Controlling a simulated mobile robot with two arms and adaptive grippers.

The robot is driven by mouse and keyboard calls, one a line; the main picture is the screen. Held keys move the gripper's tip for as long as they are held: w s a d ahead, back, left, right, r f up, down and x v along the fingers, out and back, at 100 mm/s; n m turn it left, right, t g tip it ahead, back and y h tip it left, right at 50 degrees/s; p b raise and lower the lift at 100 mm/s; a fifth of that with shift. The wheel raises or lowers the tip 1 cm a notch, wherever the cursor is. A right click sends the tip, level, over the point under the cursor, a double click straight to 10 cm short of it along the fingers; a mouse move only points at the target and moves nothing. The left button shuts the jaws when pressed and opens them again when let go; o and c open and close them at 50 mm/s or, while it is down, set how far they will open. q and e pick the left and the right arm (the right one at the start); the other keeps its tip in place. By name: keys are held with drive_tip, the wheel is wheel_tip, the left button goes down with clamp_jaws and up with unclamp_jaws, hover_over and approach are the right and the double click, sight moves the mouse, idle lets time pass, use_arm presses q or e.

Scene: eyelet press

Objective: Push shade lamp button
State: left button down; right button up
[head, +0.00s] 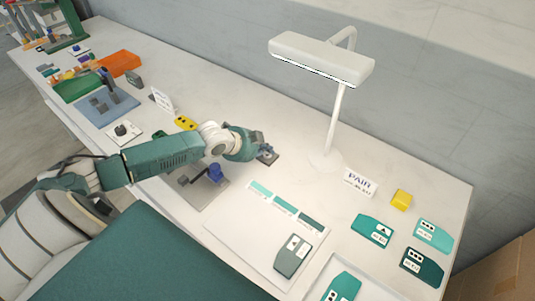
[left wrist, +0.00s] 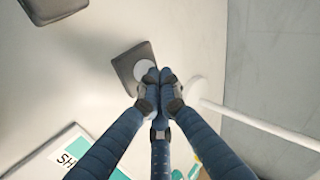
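The white shade lamp (head: 322,60) stands at the back of the table on a round base (head: 326,160). A small dark square box (head: 268,156) lies left of the lamp base. In the left wrist view this dark box (left wrist: 126,66) carries a round pale button (left wrist: 144,69). My left gripper (head: 262,150) reaches over the box from the left. In the left wrist view its fingertips (left wrist: 158,74) are together, empty, and overlap the button's right edge. I cannot tell whether they touch it. My right gripper is not in view.
A "PAIR" sign (head: 360,183) and a yellow block (head: 401,200) stand right of the lamp. Several teal cards lie at the right front. A grey plate with a blue-handled device (head: 214,172) sits below my left forearm. The lamp post (left wrist: 260,125) is right of the fingers.

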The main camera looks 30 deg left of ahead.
sight(266, 156)
use_arm(q)
drive_tip(key=shift+f, duration=0.25)
idle(0.5)
drive_tip(key=shift+r, duration=0.1)
drive_tip(key=shift+r+p, duration=0.55)
wheel_tip(266, 156, up, 6)
drive_tip(key=p, duration=0.5)
drive_tip(key=shift+r, duration=0.1)
idle(0.4)
drive_tip(key=shift+s, duration=0.1)
